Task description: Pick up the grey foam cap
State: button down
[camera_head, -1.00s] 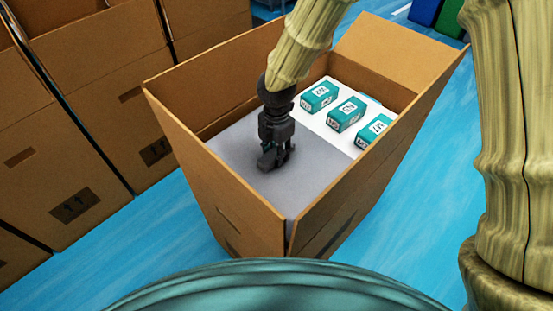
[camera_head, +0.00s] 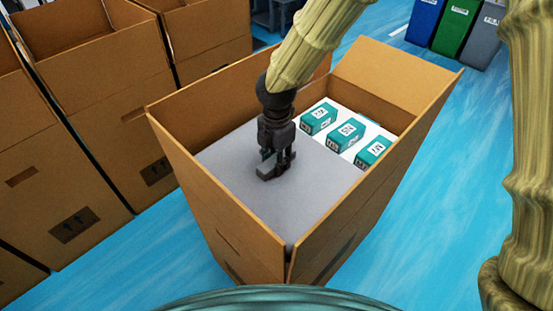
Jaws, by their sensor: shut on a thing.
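The grey foam cap (camera_head: 235,165) is a flat, broad slab in the near part of an open cardboard box (camera_head: 232,215). It lies roughly level, and its front corner shows close to the box's near corner. My gripper (camera_head: 274,168) points down over the middle of the cap and is shut on it. The fingers hide the exact place of the grip. The cap's underside and what is beneath it are hidden.
Three teal-and-white cartons (camera_head: 346,133) stand on a white insert (camera_head: 376,132) at the box's far right. Other open cardboard boxes (camera_head: 75,140) stand close on the left. Blue, green and grey bins (camera_head: 455,28) are at the back right. Blue floor (camera_head: 430,215) is clear on the right.

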notch_tip(320, 180, up, 27)
jog(key=p, duration=2.5)
jog(key=shift+r, duration=0.2)
